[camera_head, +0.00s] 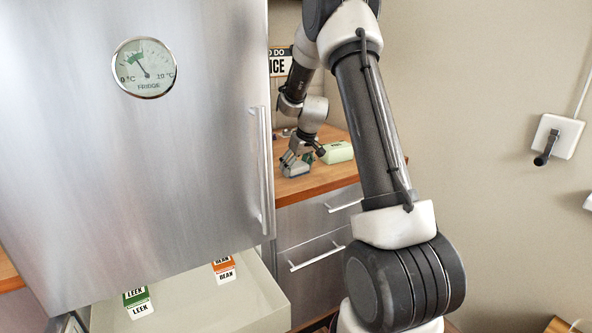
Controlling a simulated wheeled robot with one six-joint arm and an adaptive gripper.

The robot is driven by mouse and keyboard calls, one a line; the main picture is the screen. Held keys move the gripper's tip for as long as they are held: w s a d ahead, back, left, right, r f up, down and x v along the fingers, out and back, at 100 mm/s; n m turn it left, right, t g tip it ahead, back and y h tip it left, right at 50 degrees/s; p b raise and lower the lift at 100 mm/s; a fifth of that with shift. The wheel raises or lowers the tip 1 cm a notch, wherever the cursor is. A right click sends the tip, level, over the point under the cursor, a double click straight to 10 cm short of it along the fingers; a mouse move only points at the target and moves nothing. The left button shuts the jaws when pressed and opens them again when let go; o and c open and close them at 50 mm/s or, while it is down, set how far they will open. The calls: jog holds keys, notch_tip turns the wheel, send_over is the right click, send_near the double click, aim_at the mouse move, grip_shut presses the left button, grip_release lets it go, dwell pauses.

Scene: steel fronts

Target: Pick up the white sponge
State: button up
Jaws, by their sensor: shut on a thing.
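My gripper (292,163) is low over the wooden counter, right of the fridge. It is shut on a small pale grey-blue block (297,170), which looks in contact with the counter or just above it. The block is small and shaded, so I cannot tell for sure that it is the white sponge. My fingers hide part of it. No other thing that looks like a white sponge shows.
A pale green box (338,152) lies on the wooden counter (318,182), right of my gripper. A steel fridge door (190,170) with a dial fills the left. Handled drawers (318,240) are under the counter.

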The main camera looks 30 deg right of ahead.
aim_at(296, 165)
notch_tip(296, 165, up, 10)
dwell(0.5)
jog(key=shift+o, duration=0.6)
jog(key=shift+c, duration=0.5)
